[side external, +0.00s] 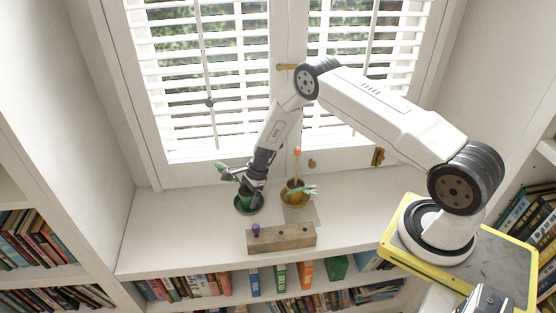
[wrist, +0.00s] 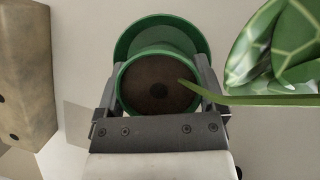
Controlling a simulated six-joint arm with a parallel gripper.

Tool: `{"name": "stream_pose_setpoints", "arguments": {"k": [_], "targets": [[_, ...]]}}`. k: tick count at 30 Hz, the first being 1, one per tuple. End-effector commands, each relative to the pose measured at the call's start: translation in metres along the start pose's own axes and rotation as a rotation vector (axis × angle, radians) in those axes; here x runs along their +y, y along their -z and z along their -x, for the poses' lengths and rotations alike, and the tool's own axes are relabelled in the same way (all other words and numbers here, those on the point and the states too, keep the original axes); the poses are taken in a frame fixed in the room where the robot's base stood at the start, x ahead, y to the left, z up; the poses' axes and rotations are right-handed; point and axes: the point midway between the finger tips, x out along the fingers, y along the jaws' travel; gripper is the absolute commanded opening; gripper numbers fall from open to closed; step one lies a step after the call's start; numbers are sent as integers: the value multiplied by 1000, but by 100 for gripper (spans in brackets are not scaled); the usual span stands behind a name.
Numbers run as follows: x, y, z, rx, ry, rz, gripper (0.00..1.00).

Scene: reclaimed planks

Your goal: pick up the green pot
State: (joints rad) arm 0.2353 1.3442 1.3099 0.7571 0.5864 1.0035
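The green pot (wrist: 125,92), filled with dark soil, shows from above in the wrist view, in front of its green saucer (wrist: 160,27). In the side view the pot (side external: 246,200) is at the left of the sill, at its saucer (side external: 250,211), partly hidden by my gripper. My gripper (wrist: 158,75) has one finger on each side of the pot, very close to its wall. I cannot tell whether both fingers press on it. A patterned green leaf (wrist: 275,45) on a long stem leans out to the right.
An ochre pot (side external: 292,201) with a plant and an orange-topped stake (side external: 297,165) stands to the right. A wooden block (side external: 282,238) with a purple knob (side external: 256,230) lies in front. The window blinds are close behind. The left part of the sill is clear.

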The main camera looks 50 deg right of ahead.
Motion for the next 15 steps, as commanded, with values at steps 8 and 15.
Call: {"name": "stream_pose_setpoints", "arguments": {"k": [8,15], "targets": [[-1,0,1,0,1,0,0],[-1,-1,1,0,1,1,0]]}}
